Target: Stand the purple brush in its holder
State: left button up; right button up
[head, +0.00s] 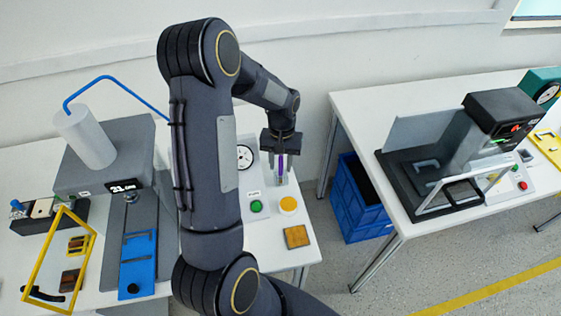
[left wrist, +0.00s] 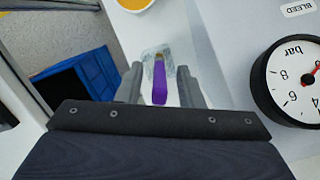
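The purple brush (head: 281,163) is upright just below my left gripper (head: 282,150) in the head view. In the left wrist view the brush (left wrist: 160,85) lies between the two fingers of my left gripper (left wrist: 160,92), with a visible gap on each side. The fingers are apart. The brush's far end is at a clear, greyish holder (left wrist: 171,66), and its lower part appears to be inside it. The holder also shows in the head view (head: 282,180). Whether the brush rests on the holder's bottom cannot be told. My right gripper is out of view.
A dial gauge (left wrist: 297,82) stands close beside the left gripper. A green button (head: 256,206), a yellow-orange button (head: 288,204) and a brown block (head: 297,237) are on the table near the holder. A blue crate (head: 355,200) is on the floor between the tables.

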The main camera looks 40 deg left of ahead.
pick_arm(q)
jog(key=shift+r+p, duration=0.55)
jog(key=shift+r, duration=0.05)
notch_tip(320, 180, up, 11)
jog(key=w+b, duration=0.1)
jog(key=b, duration=0.1)
jog(key=s+d+r+m+t+h, duration=0.2)
jog(key=s+d+r+t, duration=0.2)
jog(key=s+d+r, duration=0.4)
jog(key=s+d+f+m+t, duration=0.1)
jog(key=s+d, duration=0.2)
jog(key=s, duration=0.2)
jog(key=s+d+f+m+t+h, duration=0.1)
jog(key=s+d+t, duration=0.1)
jog(key=s, duration=0.4)
jog(key=shift+s+d+f, duration=0.15)
jog(key=shift+d+f, duration=0.1)
jog(key=shift+d, duration=0.55)
